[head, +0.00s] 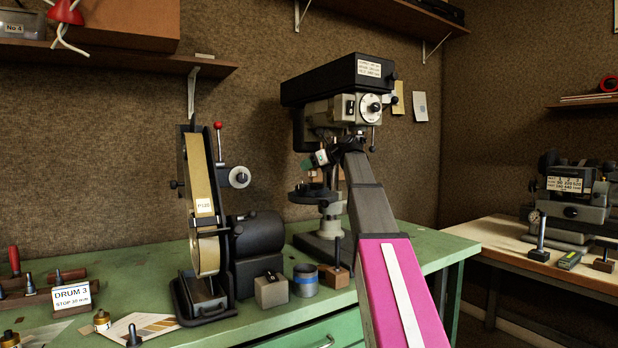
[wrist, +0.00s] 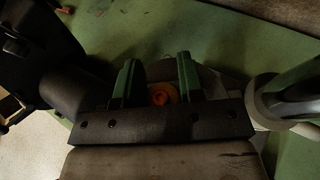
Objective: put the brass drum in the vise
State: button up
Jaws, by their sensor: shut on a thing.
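My gripper (head: 321,158) is in front of the drill press in the head view, small and partly hidden by my arm. In the wrist view its two green fingers (wrist: 158,80) stand apart with a round brass-coloured thing between them. This appears to be the brass drum (wrist: 160,95), with an orange-red middle. The black gripper body hides its near part. My gripper is shut on it. I cannot clearly make out a vise in either view; my arm covers part of the drill press table.
The drill press (head: 340,100) stands at the back of the green bench (head: 130,270). A belt grinder (head: 205,220) is left of it. A grey block (head: 271,290) and a blue-grey cup (head: 305,280) stand between them and the front edge. Small brass pieces (head: 102,320) lie front left.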

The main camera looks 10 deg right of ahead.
jog(key=shift+f, duration=2)
jog(key=o, duration=1)
jog(key=shift+f, duration=0.1)
jog(key=v, duration=0.7)
jog(key=shift+s+d+r, duration=0.15)
jog(key=shift+d+r, duration=0.1)
